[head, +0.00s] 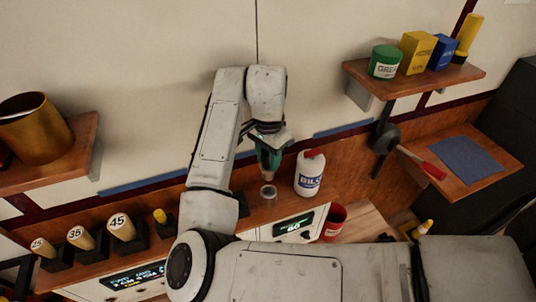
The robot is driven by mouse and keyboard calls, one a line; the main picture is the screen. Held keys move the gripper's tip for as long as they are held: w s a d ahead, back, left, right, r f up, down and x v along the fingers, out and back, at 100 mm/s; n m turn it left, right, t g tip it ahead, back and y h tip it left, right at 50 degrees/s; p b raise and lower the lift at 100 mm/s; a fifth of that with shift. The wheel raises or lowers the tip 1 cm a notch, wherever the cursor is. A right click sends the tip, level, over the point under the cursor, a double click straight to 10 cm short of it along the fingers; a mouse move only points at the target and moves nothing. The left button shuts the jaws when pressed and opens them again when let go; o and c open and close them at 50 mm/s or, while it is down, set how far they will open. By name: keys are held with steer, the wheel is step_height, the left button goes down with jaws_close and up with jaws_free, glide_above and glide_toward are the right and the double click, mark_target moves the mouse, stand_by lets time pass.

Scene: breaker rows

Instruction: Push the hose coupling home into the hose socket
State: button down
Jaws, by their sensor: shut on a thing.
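My gripper (268,138) points down over the wooden ledge, in the middle of the head view. It is shut on a dark green piece with a brownish lower end, which I take for the hose coupling (270,158). Below it on the ledge stands a short grey round fitting with an open top, which looks like the hose socket (268,192). The coupling's lower end shows just above the socket; I cannot tell whether they touch. The jaws' grip is partly hidden by the wrist.
A white bottle with a red cap (309,174) stands close to the right of the socket. Several numbered pegs (121,227) stand at the left. A shelf (425,84) with cans and boxes is at upper right.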

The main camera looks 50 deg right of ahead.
mark_target(269, 172)
steer(key=shift+f+b, duration=1.6)
steer(key=shift+f, duration=1.25)
steer(key=shift+f, duration=0.2)
steer(key=shift+f+b, duration=1.4)
steer(key=shift+f, duration=1)
steer(key=c, duration=0.7)
jaws_free()
steer(key=shift+o, duration=0.2)
step_height(269, 172, up, 11)
steer(key=shift+f, duration=0.1)
steer(key=shift+s, duration=0.1)
